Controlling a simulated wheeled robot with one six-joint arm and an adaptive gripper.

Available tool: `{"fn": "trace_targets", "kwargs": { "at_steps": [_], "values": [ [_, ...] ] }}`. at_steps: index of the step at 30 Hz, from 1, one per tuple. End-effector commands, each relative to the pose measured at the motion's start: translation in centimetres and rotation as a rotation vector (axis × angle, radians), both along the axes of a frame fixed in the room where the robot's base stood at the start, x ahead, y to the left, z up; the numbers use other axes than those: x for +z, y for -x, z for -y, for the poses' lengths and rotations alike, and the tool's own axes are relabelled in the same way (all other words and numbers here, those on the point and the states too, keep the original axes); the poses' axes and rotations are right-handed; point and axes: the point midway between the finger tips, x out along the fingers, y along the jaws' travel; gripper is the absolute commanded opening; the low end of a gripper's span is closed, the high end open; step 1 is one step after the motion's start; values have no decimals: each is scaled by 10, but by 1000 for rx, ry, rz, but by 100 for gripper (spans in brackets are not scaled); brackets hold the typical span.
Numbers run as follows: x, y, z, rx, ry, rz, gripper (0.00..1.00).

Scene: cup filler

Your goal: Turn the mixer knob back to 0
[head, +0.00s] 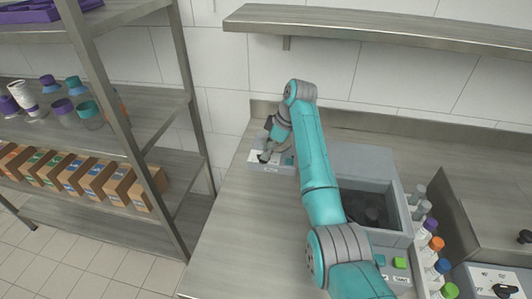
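My gripper (266,154) points down at the back left of the counter, small and dark at the end of my teal arm. It is over or at a small white panel (256,156). The gripper hides part of this panel, so I cannot tell whether a knob is there or whether the fingers hold one. The fingers are too small to tell open from shut. A black knob (505,291) sits on a white panel with markings at the bottom right, far from my gripper. Its setting is not readable, and I cannot tell which is the mixer knob.
A grey basin unit (345,158) stands right of my gripper, partly behind my arm. Several capped bottles (436,244) line its right side. A shelf (400,28) hangs above. A rack with boxes (92,180) stands left. The counter's front left (245,235) is clear.

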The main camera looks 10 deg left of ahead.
Motion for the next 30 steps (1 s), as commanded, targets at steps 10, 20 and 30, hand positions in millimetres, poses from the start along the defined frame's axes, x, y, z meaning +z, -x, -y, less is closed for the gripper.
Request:
{"fn": "trace_targets", "kwargs": {
  "at_steps": [10,20,30],
  "values": [
    [64,0,27,-1,0,3,38],
    [92,0,39,0,0,1,38],
    [93,0,39,0,0,1,38]
  ]
}}
